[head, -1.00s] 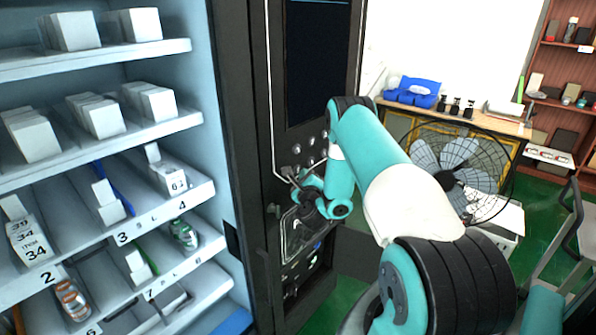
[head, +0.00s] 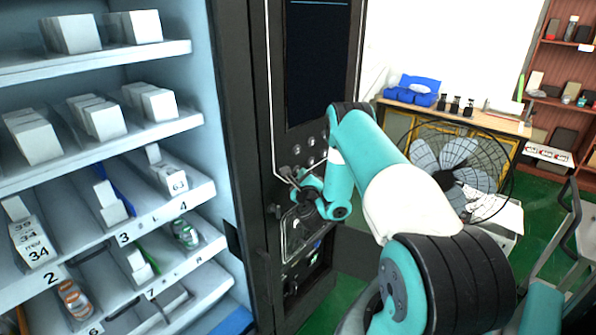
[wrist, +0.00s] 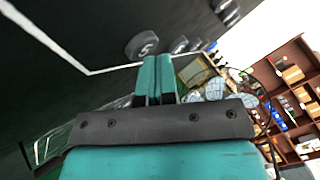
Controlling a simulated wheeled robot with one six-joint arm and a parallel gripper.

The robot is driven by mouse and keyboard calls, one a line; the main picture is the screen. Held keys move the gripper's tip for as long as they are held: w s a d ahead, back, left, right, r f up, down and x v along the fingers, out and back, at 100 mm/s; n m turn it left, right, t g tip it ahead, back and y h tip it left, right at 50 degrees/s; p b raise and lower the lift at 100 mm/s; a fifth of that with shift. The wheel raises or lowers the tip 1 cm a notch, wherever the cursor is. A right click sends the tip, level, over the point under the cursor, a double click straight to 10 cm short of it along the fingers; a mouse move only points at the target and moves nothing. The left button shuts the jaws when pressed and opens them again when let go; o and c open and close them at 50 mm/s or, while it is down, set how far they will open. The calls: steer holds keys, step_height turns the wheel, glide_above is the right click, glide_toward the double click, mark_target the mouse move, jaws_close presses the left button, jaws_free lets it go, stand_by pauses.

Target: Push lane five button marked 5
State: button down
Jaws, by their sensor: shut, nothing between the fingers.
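The button marked 5 (wrist: 143,44) is a round dark knob with a pale mark on the vending machine's black panel. In the wrist view it lies just beyond the tips of my gripper (wrist: 155,62), slightly to their left. My gripper is shut, its two teal fingers side by side with nothing between them. Whether the tips touch the button cannot be told. In the head view my gripper (head: 294,180) is at the panel by the lower buttons, and my arm hides part of the panel. More round buttons (wrist: 180,45) run in a row to the right.
The vending machine's dark screen (head: 318,60) is above the buttons. Shelves of white boxes (head: 103,118) stand at the left. A fan (head: 455,170) and a wooden table (head: 480,118) stand behind my arm at the right.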

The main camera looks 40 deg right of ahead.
steer(key=shift+w, duration=0.1)
stand_by(0.3)
steer(key=shift+s+f+b, duration=0.15)
steer(key=shift+s+b, duration=0.05)
steer(key=shift+b, duration=0.35)
steer(key=shift+s+b, duration=0.25)
steer(key=shift+b, duration=0.25)
steer(key=shift+s+b, duration=0.35)
steer(key=shift+b, duration=0.15)
steer(key=shift+s, duration=0.1)
steer(key=s+b, duration=0.2)
steer(key=b, duration=0.3)
steer(key=s+b, duration=0.3)
steer(key=b, duration=0.3)
steer(key=shift+d, duration=0.2)
